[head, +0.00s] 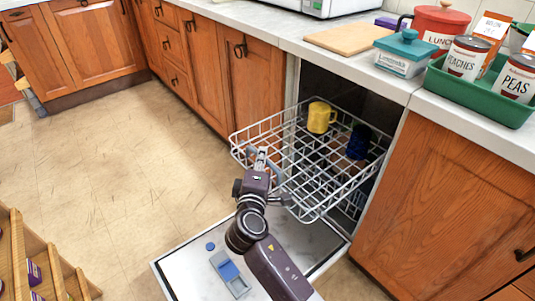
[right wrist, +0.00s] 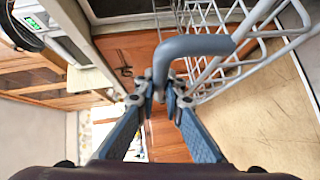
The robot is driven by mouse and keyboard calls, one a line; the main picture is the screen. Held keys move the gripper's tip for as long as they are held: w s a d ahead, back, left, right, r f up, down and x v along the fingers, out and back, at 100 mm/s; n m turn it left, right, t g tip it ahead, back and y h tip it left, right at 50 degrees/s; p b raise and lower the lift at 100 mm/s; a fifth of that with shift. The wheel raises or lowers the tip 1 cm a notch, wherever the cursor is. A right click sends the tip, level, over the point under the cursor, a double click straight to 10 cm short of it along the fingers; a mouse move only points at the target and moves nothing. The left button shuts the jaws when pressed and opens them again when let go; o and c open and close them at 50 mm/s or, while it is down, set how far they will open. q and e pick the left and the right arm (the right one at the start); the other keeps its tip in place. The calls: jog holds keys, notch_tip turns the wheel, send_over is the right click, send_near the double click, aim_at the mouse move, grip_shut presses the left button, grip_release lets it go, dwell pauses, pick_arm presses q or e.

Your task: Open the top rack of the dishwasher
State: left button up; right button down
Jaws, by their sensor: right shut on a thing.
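The dishwasher (head: 352,90) stands open under the counter, with its door (head: 190,273) folded down. The white wire top rack (head: 251,134) extends out of it over the door. A yellow mug (head: 320,118) and a dark blue mug (head: 358,142) are in the rack. My right gripper (head: 262,160) is at the rack's front edge. In the right wrist view, its fingertips (right wrist: 160,97) are shut on the grey-blue rack handle (right wrist: 208,45). The gripper partly hides the handle in the head view. My left gripper is not in view.
Wooden cabinets (head: 440,205) flank the dishwasher. The counter above holds a cutting board (head: 348,39), a teal-lidded container (head: 402,54) and a green tray (head: 480,98) with cans. A wooden shelf unit (head: 48,265) stands at lower left. The floor (head: 125,150) between is clear.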

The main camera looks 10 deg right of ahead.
dwell(0.3)
jog(key=c, duration=2.3)
grip_release()
jog(key=shift+s+a, duration=0.1)
jog(key=shift+s, duration=0.1)
jog(key=v, duration=1.1)
jog(key=shift+s, duration=0.3)
jog(key=shift+r, duration=0.1)
